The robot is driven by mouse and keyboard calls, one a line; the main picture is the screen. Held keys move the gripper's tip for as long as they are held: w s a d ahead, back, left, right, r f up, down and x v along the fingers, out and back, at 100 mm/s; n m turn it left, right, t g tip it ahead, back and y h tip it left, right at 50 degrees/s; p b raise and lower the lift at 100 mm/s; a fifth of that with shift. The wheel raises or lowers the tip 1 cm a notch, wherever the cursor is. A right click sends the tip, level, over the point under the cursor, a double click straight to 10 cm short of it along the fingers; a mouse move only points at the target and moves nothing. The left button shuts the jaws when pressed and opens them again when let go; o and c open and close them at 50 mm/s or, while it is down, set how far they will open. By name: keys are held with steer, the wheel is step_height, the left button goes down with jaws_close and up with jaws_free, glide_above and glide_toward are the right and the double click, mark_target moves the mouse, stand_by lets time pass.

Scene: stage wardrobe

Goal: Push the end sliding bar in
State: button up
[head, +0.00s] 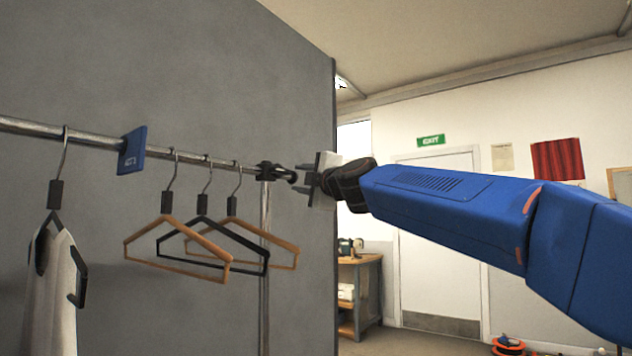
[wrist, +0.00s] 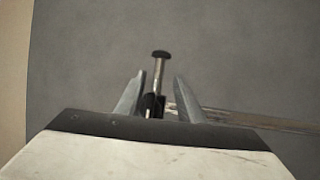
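The clothes rail (head: 95,137) runs along the grey wall to a dark end fitting (head: 270,170) on an upright post (head: 264,270). What looks like the end sliding bar is a short metal rod with a dark round cap (wrist: 161,56) in the wrist view. It rises from a black fitting (wrist: 152,103) and appears between my fingers, not visibly touching them. My gripper (head: 302,178) is just right of the rail's end in the head view. Its two fingers stand apart in the wrist view, holding nothing visible. How far the bar sticks out is hard to tell.
Several hangers hang on the rail, including a wooden one (head: 165,263) and a black one (head: 250,266). A pale garment (head: 62,300) hangs at the left. A blue divider (head: 132,150) sits on the rail. A workbench (head: 362,262) stands behind.

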steer(key=v, duration=0.7)
steer(key=shift+s+d, duration=0.25)
steer(key=shift+s, duration=0.1)
steer(key=shift+f, duration=0.15)
